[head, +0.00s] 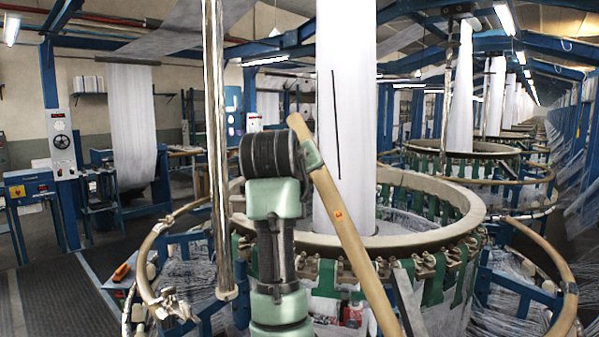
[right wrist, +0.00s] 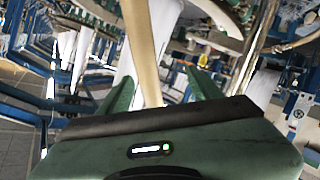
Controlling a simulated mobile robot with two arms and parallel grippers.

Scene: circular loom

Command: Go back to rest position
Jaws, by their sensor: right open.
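My right gripper (head: 312,155) is near the middle of the head view, at the end of my raised green and black arm. It also shows in the right wrist view (right wrist: 157,82), with its two green fingers spread apart. A tan wooden stick (head: 345,230) stands tilted beside the gripper, its upper end near the fingers and its lower end leaving the bottom edge. In the right wrist view the stick (right wrist: 145,50) runs between the open fingers; I cannot tell whether it touches them. My left gripper is in neither view.
The circular loom (head: 415,245) with its pale ring is close behind my arm. White fabric (head: 345,100) with a dark vertical line rises from it. A metal pole (head: 216,130) stands left of my arm. An orange-handled item (head: 121,272) lies at left. The dark floor mat (head: 65,300) is clear.

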